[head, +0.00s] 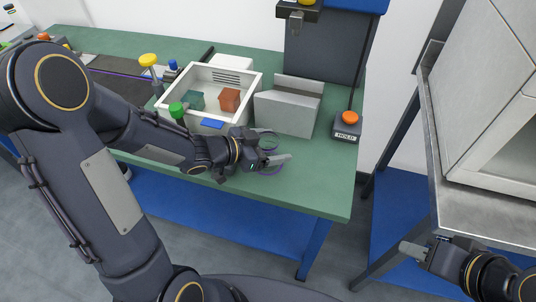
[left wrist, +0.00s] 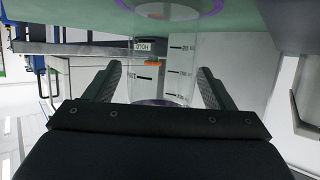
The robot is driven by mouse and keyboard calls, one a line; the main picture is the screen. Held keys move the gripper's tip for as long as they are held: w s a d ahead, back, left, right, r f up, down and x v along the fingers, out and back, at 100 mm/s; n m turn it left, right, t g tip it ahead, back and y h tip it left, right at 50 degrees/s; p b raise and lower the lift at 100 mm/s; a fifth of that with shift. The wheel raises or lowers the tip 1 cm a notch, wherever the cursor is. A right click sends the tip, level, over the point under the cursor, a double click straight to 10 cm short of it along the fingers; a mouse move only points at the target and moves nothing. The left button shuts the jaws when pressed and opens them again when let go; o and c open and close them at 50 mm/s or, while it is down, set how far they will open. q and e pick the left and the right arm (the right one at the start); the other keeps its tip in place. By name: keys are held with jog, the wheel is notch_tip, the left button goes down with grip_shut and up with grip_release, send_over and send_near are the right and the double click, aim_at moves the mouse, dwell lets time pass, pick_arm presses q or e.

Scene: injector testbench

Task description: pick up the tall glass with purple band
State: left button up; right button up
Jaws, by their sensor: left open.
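The tall glass with purple band (left wrist: 180,60) is a clear cylinder with dark scale marks. The left wrist view is upside down and shows a purple ring at its foot on the green table, with more purple near my gripper. In the head view only a bit of the glass shows, with a purple ring (head: 271,171) beside my left gripper. My left gripper (head: 277,146) is open, with its fingers to either side of the glass; I cannot tell whether they touch it. My right gripper (head: 412,250) is at the lower right, away from the glass; its jaw opening is unclear.
A white bin (head: 256,88) with an orange and a green block stands behind my left arm. A grey angled box (head: 288,108) is just behind the gripper. A HOLD button box (head: 347,126) stands to the right. The green table (head: 320,185) is clear at its front right corner.

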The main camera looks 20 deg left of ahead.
pick_arm(q)
jog(key=shift+w+d+f, duration=0.1)
jog(key=shift+w+d, duration=0.1)
jog(key=c, duration=1.1)
